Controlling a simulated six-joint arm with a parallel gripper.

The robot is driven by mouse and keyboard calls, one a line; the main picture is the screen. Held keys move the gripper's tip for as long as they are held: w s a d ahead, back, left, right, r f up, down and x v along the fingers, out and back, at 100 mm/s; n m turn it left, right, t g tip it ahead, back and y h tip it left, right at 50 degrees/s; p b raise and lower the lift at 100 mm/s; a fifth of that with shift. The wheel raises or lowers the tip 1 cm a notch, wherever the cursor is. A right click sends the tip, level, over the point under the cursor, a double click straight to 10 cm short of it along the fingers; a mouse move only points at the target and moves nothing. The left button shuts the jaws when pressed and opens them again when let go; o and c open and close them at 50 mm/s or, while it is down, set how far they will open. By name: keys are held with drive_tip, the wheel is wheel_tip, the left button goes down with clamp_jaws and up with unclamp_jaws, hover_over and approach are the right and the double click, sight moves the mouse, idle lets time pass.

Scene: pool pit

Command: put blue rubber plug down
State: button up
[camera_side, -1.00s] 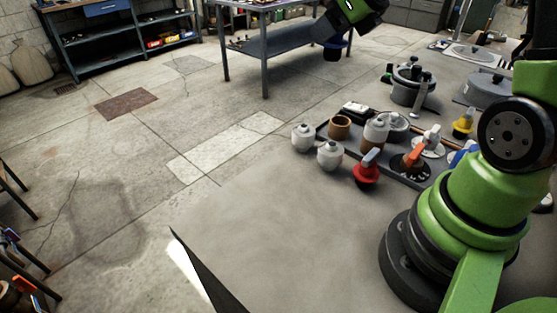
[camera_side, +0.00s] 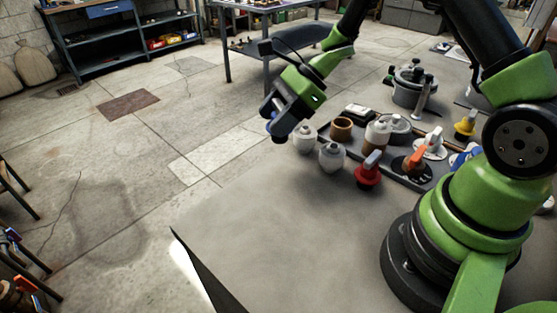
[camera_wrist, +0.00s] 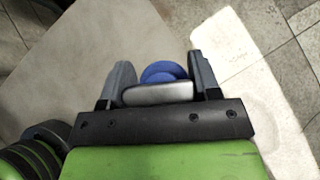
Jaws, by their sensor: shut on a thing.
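The blue rubber plug (camera_wrist: 163,72) is between the two fingers of my gripper (camera_wrist: 160,78) in the wrist view. It has a round blue body, and a pale grey part (camera_wrist: 157,93) lies across it near the palm. My gripper is shut on it. In the side view, my gripper (camera_side: 277,124) points down and is raised near the far left edge of the grey worktop (camera_side: 270,220). It is just left of the white pots.
White-grey pots (camera_side: 332,155) stand close to the right of my gripper. A red plug (camera_side: 368,170) and a dark tray (camera_side: 412,181) with a brown cup (camera_side: 341,129) and several fittings lie further right. The near left of the worktop is bare.

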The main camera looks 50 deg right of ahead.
wheel_tip(320, 180, down, 8)
drive_tip(key=shift+f, duration=0.1)
idle(0.4)
drive_tip(key=o, duration=1)
drive_tip(key=shift+f, duration=0.1)
